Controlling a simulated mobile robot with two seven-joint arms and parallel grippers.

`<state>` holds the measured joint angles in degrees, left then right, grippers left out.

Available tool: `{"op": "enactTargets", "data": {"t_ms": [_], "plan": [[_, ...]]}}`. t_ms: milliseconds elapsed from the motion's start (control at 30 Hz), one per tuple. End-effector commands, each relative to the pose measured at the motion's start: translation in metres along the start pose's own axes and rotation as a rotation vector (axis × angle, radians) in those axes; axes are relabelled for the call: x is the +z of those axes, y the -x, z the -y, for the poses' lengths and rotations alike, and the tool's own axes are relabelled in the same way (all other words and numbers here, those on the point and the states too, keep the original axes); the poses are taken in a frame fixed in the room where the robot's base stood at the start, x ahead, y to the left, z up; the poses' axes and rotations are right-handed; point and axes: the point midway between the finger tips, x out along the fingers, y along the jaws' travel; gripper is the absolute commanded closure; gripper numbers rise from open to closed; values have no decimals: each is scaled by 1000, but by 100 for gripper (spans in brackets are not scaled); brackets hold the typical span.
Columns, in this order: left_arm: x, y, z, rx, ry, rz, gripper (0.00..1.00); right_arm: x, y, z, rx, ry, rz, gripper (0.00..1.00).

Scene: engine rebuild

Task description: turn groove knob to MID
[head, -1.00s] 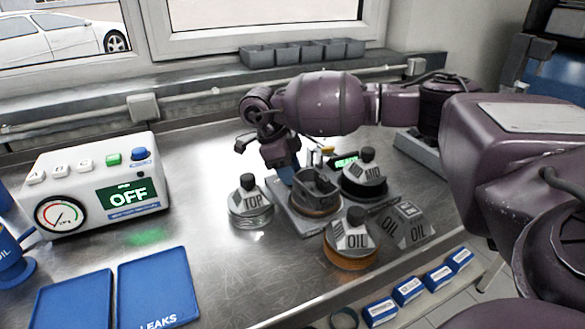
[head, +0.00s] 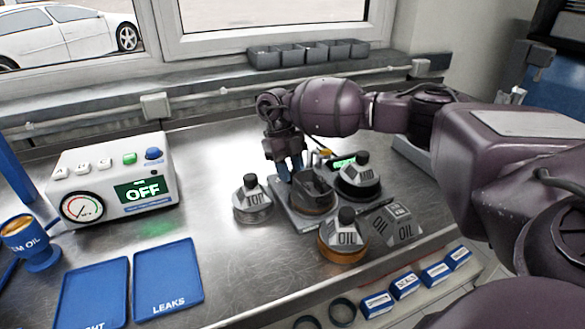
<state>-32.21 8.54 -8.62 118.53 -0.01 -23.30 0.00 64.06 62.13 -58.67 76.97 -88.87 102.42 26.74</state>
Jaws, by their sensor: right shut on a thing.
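My right gripper (head: 289,171) reaches down from the upper right. Its blue fingers are shut at the back left of the grey fixture (head: 301,221) that bears a dark piston (head: 313,191). What they close on, seemingly the groove knob, is hidden by the fingers. The knob's pointer and setting do not show. A green-lit display (head: 344,163) sits behind the piston, partly hidden. My left gripper is out of view.
Knobbed holders marked TOP (head: 252,203), MID (head: 358,181) and OIL (head: 343,240) crowd around the fixture. A white tester (head: 113,183) reading OFF stands at left. Blue trays (head: 167,281) lie at front left. Grey bins (head: 307,53) line the windowsill.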

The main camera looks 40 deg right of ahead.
Motion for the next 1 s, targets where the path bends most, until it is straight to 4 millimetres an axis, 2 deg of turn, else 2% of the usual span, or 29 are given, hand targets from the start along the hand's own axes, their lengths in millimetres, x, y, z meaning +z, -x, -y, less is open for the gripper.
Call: {"op": "enactTargets", "data": {"t_ms": [567, 600, 633, 1000], "plan": [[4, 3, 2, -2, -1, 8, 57, 1, 1, 0, 12, -26, 5, 89], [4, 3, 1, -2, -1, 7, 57, 1, 1, 0, 12, -26, 5, 60], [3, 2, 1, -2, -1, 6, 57, 1, 1, 0, 12, -26, 4, 56], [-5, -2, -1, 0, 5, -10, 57, 1, 6, 0, 11, -26, 4, 56]]}}
